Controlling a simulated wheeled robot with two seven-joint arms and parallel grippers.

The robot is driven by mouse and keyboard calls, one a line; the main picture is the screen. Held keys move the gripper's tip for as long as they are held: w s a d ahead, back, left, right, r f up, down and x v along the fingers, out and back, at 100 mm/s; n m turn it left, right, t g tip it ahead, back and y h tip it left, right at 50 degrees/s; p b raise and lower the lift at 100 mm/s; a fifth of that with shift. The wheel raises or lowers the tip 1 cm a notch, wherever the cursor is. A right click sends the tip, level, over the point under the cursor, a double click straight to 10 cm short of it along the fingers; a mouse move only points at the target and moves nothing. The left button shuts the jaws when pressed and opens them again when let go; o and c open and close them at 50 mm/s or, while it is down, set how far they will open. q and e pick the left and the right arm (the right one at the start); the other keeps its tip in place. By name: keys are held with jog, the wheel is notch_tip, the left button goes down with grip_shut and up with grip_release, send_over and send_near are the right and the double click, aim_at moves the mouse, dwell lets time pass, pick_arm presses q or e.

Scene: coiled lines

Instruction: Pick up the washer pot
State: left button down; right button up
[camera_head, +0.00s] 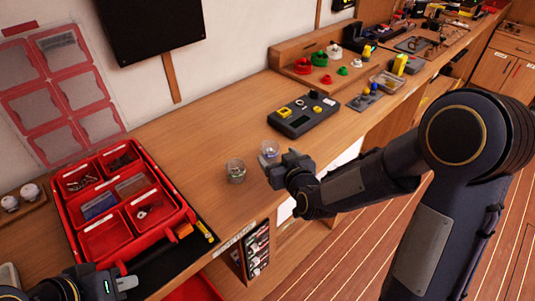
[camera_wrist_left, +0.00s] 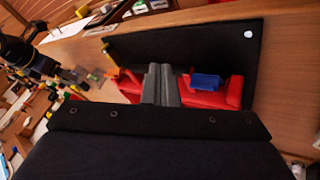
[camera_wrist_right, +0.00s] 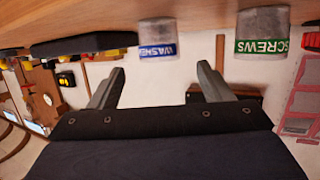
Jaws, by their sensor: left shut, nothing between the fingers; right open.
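The washer pot (camera_head: 269,149) is a small clear pot standing on the wooden bench, partly hidden behind my right gripper (camera_head: 277,169) in the head view. In the right wrist view the washer pot (camera_wrist_right: 157,38) shows a blue-and-white label, of which "WASHE" is readable. My right gripper (camera_wrist_right: 160,80) is open and empty, with the pot in line with the gap between its fingers; I cannot tell how far apart they are in depth. My left gripper (camera_head: 124,283) is shut and empty near the red tray's front; its closed fingers (camera_wrist_left: 162,85) show in the left wrist view.
A similar pot (camera_head: 236,171), green-labelled "SCREWS" in the right wrist view (camera_wrist_right: 262,32), stands beside the washer pot. A red compartment tray (camera_head: 182,220) lies left on a black mat (camera_head: 172,270). A dark device (camera_head: 304,118) lies behind the pots. Bare bench lies between tray and pots.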

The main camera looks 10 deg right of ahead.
aim_at(267, 143)
jog(key=p+x, duration=0.1)
jog(key=x, duration=0.4)
jog(key=shift+w, duration=0.15)
jog(key=shift+c, duration=0.3)
jog(key=shift+r, duration=0.1)
jog(key=c, duration=1)
